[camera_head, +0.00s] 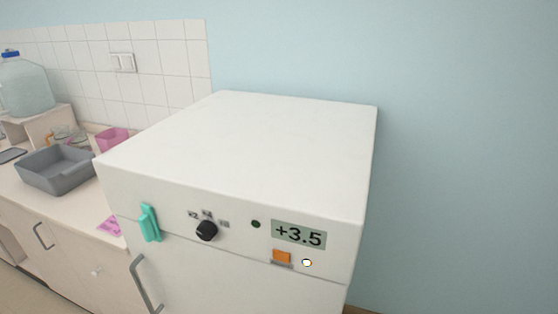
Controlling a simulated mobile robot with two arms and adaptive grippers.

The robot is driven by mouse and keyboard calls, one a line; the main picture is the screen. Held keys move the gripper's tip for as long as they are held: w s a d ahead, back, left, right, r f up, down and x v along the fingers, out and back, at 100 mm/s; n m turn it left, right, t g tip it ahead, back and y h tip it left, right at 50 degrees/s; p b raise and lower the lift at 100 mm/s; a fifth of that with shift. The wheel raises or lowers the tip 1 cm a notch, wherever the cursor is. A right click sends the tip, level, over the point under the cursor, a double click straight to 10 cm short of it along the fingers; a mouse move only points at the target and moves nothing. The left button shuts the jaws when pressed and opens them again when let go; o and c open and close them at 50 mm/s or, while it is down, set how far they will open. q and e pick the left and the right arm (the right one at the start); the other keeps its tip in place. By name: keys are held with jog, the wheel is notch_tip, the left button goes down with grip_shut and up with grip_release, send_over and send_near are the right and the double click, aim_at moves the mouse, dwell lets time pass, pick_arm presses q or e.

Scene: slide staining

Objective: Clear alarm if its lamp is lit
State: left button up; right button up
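A white fridge-like cabinet (245,140) stands in the middle, with a control panel along its upper front. A small round lamp (306,262) at the panel's lower right shows bright white with an orange rim and looks lit. An orange button (281,256) sits just left of it, with a small label under it too small to read. The display (298,235) above reads +3.5. A small dark green round spot (255,224) left of the display looks unlit. A black knob (206,230) has several number labels around it. Neither of my grippers is in view.
A teal clip-like piece (149,223) is on the panel's left, above the cabinet's door handle (145,283). At left, a counter (75,207) bears a grey tub (57,170), a pink container (113,140) and a large bottle (25,88). The cabinet top is bare.

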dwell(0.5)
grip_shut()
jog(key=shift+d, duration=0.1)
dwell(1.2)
